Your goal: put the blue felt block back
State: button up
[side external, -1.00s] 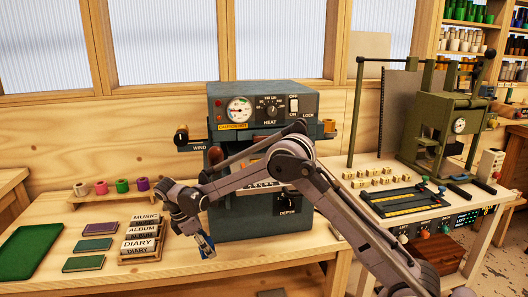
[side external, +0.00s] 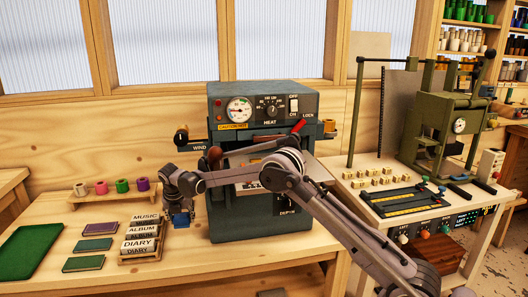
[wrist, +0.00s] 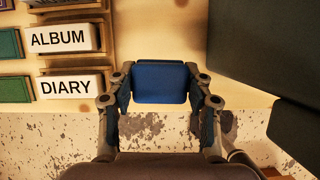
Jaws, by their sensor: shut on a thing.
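My gripper (side external: 180,218) is shut on the blue felt block (side external: 181,221). In the side view it is just right of the rack of labelled pieces, in front of the grey-blue press (side external: 250,222). In the wrist view the block (wrist: 160,82) sits between the two fingers of my gripper (wrist: 160,92), its broad face toward the camera. The pale table top shows around it. I cannot tell its exact height above the table.
The wooden rack (side external: 139,258) holds white pieces marked MUSIC, ALBUM and DIARY. Small booklets (side external: 83,263) and a green mat (side external: 32,246) lie to the left. Coloured foil rolls (side external: 122,186) stand on a shelf behind.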

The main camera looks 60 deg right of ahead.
aim_at(186, 244)
jog(key=shift+w+f, duration=0.1)
jog(key=shift+w, duration=0.1)
notch_tip(186, 244, down, 10)
jog(key=shift+r, duration=0.1)
dwell(0.3)
jog(key=o, duration=1.2)
jog(key=v, duration=1.2)
jog(key=shift+d+r, duration=0.1)
jog(key=shift+d, duration=0.05)
